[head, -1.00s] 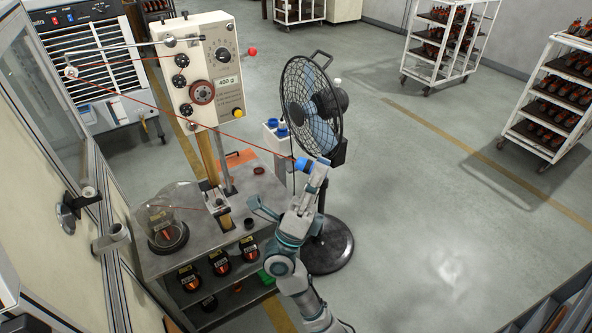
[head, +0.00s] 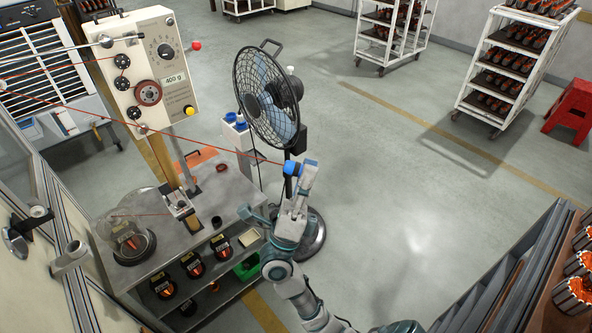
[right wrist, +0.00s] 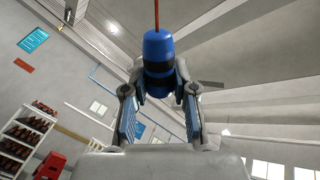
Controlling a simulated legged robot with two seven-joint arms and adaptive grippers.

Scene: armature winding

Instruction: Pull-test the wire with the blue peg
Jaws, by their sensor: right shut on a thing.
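My right gripper (head: 300,177) is shut on the blue peg (head: 291,168), to the right of the bench and in front of the fan. The right wrist view shows the peg (right wrist: 158,50) with dark bands, upright between the two fingers (right wrist: 160,92). In the right wrist view the wire (right wrist: 157,14) leaves the peg's top. The unit's display (head: 175,80) reads 400 g. My left gripper is out of view.
A black floor fan (head: 268,95) stands behind my right gripper. The metal bench (head: 205,220) holds a glass dome (head: 130,238) at its left. White racks (head: 505,70) and a red stool (head: 570,108) stand far right. The middle floor is clear.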

